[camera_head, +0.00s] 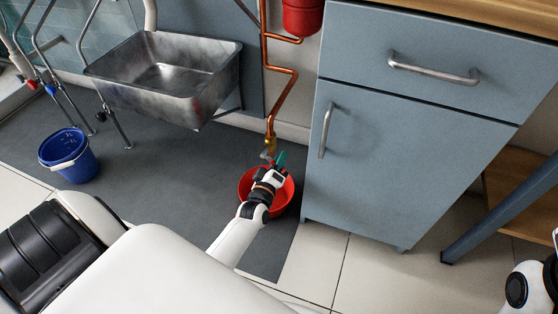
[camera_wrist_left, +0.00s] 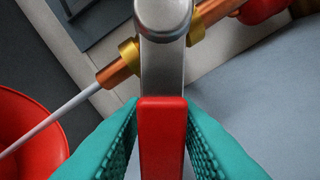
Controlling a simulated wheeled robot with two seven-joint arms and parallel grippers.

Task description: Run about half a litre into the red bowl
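The red bowl (camera_head: 287,196) stands on the grey mat below the copper pipe's end, partly hidden by my left arm. It also shows at the left of the left wrist view (camera_wrist_left: 25,125); its contents are not clear. The tap has a metal lever with a red grip (camera_wrist_left: 162,135). My left gripper (camera_head: 279,160), with teal fingers, is shut on this grip, a pad against each side. A thin, straight, pale stream (camera_wrist_left: 55,118) runs from the copper outlet (camera_wrist_left: 120,70) to the bowl; it looks like water. My right gripper is out of view.
A steel sink (camera_head: 170,80) hangs on the wall at the upper left. A blue bucket (camera_head: 70,157) stands on the mat (camera_head: 165,160). A blue-grey cabinet (camera_head: 400,165) is close right of the bowl. A red vessel (camera_head: 303,15) hangs above.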

